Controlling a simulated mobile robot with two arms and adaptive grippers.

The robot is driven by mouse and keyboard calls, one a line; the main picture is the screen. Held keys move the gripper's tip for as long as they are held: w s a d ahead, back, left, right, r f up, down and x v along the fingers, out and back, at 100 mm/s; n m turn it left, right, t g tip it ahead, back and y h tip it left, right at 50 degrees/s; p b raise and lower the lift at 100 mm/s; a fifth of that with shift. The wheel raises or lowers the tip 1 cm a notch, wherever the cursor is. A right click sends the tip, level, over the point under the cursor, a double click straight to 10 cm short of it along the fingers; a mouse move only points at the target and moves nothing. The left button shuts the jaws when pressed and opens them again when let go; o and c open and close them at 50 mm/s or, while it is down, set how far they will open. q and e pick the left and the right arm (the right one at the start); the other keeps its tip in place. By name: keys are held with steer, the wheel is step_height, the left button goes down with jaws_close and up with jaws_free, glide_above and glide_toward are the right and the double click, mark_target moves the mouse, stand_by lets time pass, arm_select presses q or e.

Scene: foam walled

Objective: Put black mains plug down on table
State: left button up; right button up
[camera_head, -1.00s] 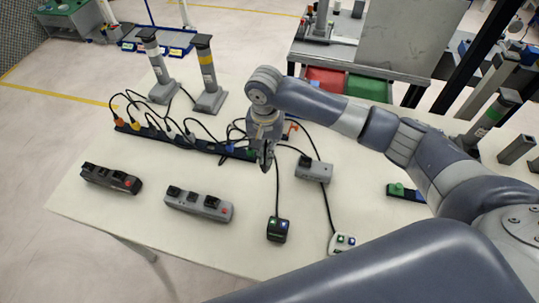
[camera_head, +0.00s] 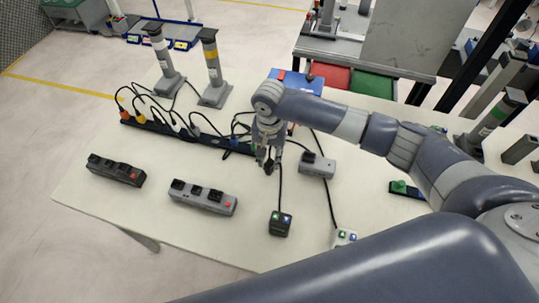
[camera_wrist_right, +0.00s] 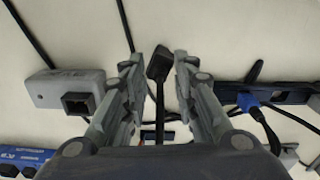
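The black mains plug (camera_wrist_right: 158,66) is between the fingertips of my right gripper (camera_wrist_right: 160,68) in the right wrist view, its cable running toward the bottom of the picture. Narrow gaps of pale table show on both sides of it, so the fingers are open around it. In the head view my right gripper (camera_head: 266,160) points down close over the middle of the white table (camera_head: 130,205), and the plug is mostly hidden by the fingers. The plug appears to lie on the table. My left gripper is not in view.
A long black power strip (camera_head: 180,133) with several plugs lies left of the gripper. A grey socket block (camera_head: 317,166) is close on the right. A grey strip (camera_head: 203,197), a dark strip (camera_head: 116,170) and a black box (camera_head: 281,223) lie nearer. The table's front left is clear.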

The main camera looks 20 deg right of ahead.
step_height(320, 180, up, 11)
steer(key=shift+f+b, duration=0.1)
steer(key=shift+b, duration=0.95)
steer(key=shift+r, duration=0.75)
